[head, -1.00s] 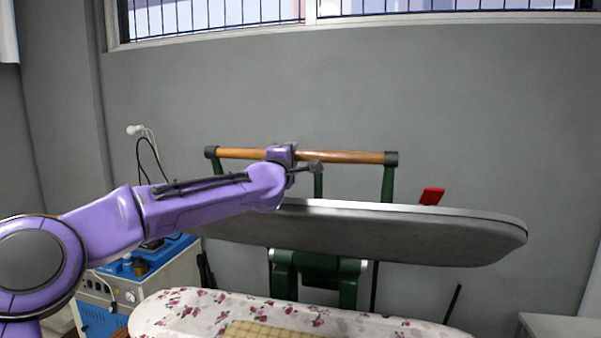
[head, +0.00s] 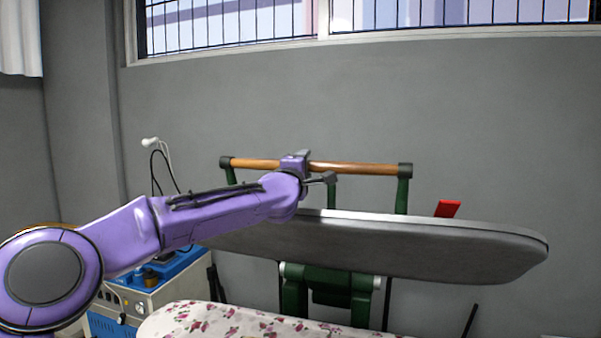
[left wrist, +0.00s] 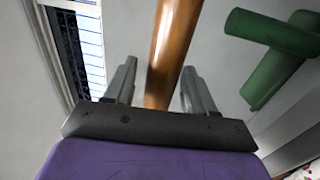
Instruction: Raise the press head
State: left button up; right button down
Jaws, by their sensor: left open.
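The press head (head: 400,248) is a long grey padded plate, raised clear above the flowered lower board (head: 230,322) with a wide gap between them. A wooden handle bar (head: 355,169) on green posts runs along above it. My left gripper (head: 318,168) is at the middle of the bar. In the left wrist view the wooden bar (left wrist: 172,50) passes between the two open fingers of my left gripper (left wrist: 158,88); I cannot tell if either finger touches it. My right gripper is not in view.
A blue-topped steam unit (head: 150,290) with cables stands at the left behind my arm. A red lever (head: 447,208) rises behind the press head's right part. A green support (head: 330,290) stands under it. The grey wall and barred window are behind.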

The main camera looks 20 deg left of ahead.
pick_arm(q)
jog(key=a+b+v, duration=0.1)
jog(key=b+v, duration=0.4)
jog(key=v, duration=0.5)
jog(key=shift+d, duration=0.45)
jog(key=shift+a, duration=0.1)
